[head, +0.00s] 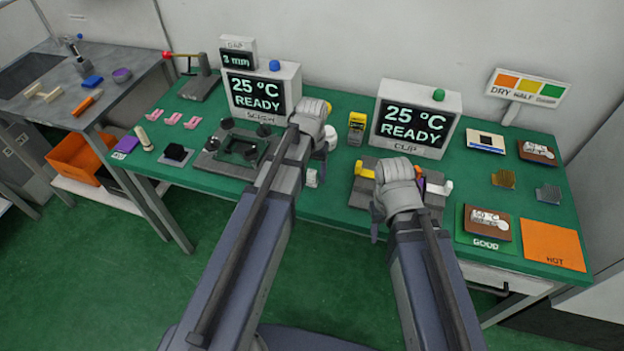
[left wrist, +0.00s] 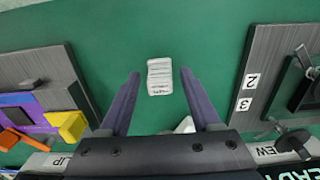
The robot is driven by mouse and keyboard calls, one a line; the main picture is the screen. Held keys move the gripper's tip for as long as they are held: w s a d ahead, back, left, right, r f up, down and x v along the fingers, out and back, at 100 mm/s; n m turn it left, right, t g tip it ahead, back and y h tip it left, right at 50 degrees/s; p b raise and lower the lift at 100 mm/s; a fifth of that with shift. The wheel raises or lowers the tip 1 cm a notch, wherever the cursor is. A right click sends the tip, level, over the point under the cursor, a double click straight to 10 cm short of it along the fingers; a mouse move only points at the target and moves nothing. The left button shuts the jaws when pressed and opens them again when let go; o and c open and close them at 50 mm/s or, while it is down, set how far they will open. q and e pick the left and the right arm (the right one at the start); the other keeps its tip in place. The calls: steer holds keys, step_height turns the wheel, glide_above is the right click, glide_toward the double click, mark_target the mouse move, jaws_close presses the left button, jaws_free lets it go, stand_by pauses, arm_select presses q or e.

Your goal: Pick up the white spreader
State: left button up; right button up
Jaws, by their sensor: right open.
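A small white ribbed piece, which looks like the white spreader (left wrist: 159,78), lies on the green table between the two fixtures. In the head view a white piece (head: 312,178) shows just right of my left forearm. My left gripper (left wrist: 160,73) is open above it, one finger on each side in the left wrist view, with gaps to both. In the head view my left gripper (head: 312,118) hides part of the table there. My right gripper (head: 398,192) is open, over the right fixture with yellow and white handles; its fingertips are partly hidden.
The left clamp fixture (head: 222,160) and right fixture (head: 360,190) flank the white piece. Two display boxes (head: 262,92) (head: 416,118) stand behind. Another white thing (left wrist: 184,125) shows partly behind my left gripper's palm.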

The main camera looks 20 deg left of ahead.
mark_target(312, 171)
arm_select(q)
jaws_close()
stand_by(0.6)
step_height(312, 171, up, 10)
steer(key=p, duration=1)
steer(key=c, duration=0.5)
jaws_free()
jaws_close()
